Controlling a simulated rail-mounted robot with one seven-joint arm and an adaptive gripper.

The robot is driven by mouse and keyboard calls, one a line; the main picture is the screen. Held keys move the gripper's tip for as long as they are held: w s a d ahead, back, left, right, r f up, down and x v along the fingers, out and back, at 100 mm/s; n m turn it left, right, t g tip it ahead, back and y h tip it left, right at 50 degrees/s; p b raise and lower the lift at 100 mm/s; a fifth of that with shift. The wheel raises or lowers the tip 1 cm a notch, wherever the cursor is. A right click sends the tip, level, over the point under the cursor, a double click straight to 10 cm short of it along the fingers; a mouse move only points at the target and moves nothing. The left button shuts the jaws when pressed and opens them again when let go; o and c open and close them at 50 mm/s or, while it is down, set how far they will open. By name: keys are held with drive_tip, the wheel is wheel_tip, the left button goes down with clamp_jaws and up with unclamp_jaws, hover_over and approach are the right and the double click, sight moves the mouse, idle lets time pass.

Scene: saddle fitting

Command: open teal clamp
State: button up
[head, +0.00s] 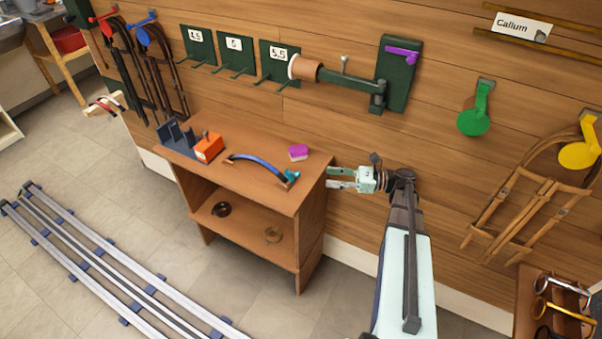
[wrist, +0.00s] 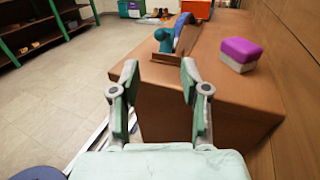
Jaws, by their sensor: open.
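The teal clamp (head: 291,176) sits at the right end of a curved blue strip (head: 255,165) on the wooden cabinet top (head: 240,150). In the wrist view the teal clamp (wrist: 163,38) stands near the cabinet's close edge, with the blue strip (wrist: 181,27) running away behind it. Whether the clamp is open or closed is too small to tell. My gripper (head: 331,178) is just right of the cabinet, apart from the clamp. In the wrist view my gripper (wrist: 159,75) is open and empty, its fingers pointing toward the clamp.
A purple and white block (head: 298,152) lies behind the clamp; it shows at right in the wrist view (wrist: 239,54). An orange box (head: 208,147) and a dark blue-grey stand (head: 177,139) are at the cabinet's far left. The wooden wall (head: 345,140) runs along the back.

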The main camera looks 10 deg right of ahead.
drive_tip(key=p+x, duration=0.2)
drive_tip(key=x, duration=0.8)
drive_tip(key=shift+w+a, duration=0.1)
drive_tip(key=shift+a, duration=0.15)
drive_tip(key=shift+f, duration=0.1)
clamp_jaws()
